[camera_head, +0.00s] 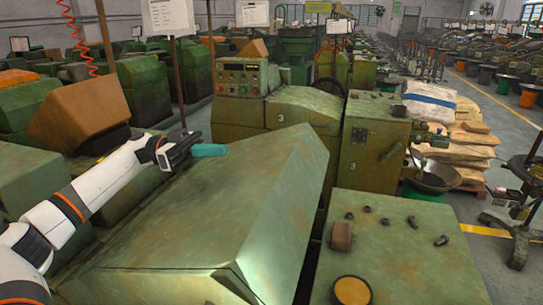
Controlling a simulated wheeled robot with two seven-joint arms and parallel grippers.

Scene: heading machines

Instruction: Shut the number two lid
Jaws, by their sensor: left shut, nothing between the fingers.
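A large green metal lid (215,205) with worn paint fills the middle foreground. Its broad face slopes, and its right side is angled down beside a flat green machine top. I can read no number on it, so I cannot tell from markings that it is number two. Its near edge is partly cut off at the bottom. My left gripper (210,150) with teal fingertips is shut and empty. It appears just over the lid's far left edge; I cannot tell whether it touches. My right gripper is not in view.
The flat machine top (395,245) at right carries a brown block (341,236), a yellow round cap (352,291) and several small dark knobs. A green machine marked 3 (305,117) stands behind. A brown box (80,115) is near my left arm. Sacks (430,105) lie at right.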

